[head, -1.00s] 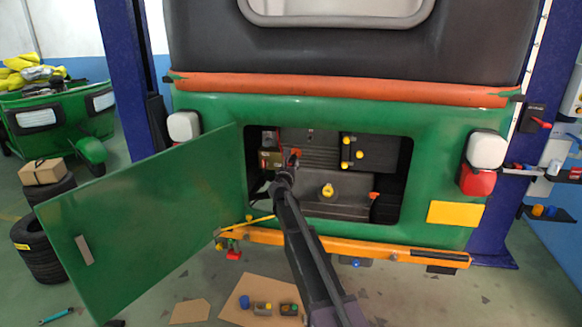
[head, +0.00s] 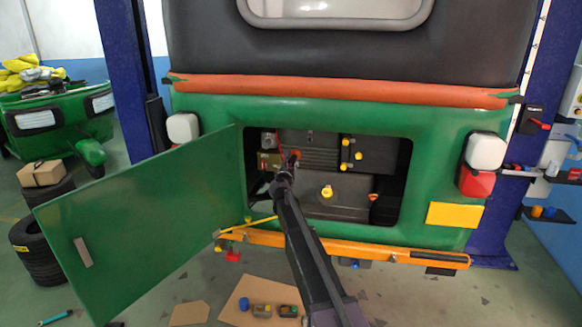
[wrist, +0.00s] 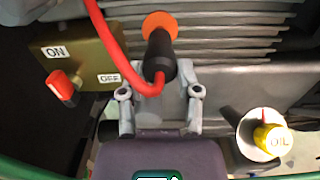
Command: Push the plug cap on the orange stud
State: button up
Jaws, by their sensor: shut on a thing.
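The plug cap (wrist: 160,58) is black, with a red cable curving from its near end. My gripper (wrist: 160,78) is shut on it in the wrist view, one grey finger on each side. The orange stud (wrist: 159,20) shows as an orange disc on the grey finned engine, straight beyond the cap. The cap's far end overlaps the disc's lower part and hides its middle. I cannot tell whether the cap touches or sits on it. In the head view my gripper (head: 284,174) reaches into the open rear compartment, just below the orange stud (head: 295,155).
A red switch (wrist: 62,86) with ON and OFF labels is on the left. A yellow OIL cap (wrist: 273,139) is at the lower right. The green door (head: 150,220) stands open on the left. The compartment's green frame surrounds my arm.

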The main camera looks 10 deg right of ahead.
jog(key=shift+x, duration=1)
dwell(2.8)
jog(key=o, duration=1.2)
jog(key=shift+c, duration=0.2)
jog(key=shift+c, duration=0.7)
jog(key=shift+s, duration=0.15)
jog(key=v, duration=0.7)
jog(key=shift+s, duration=0.35)
jog(key=shift+s+a, duration=0.1)
jog(key=shift+a, duration=0.1)
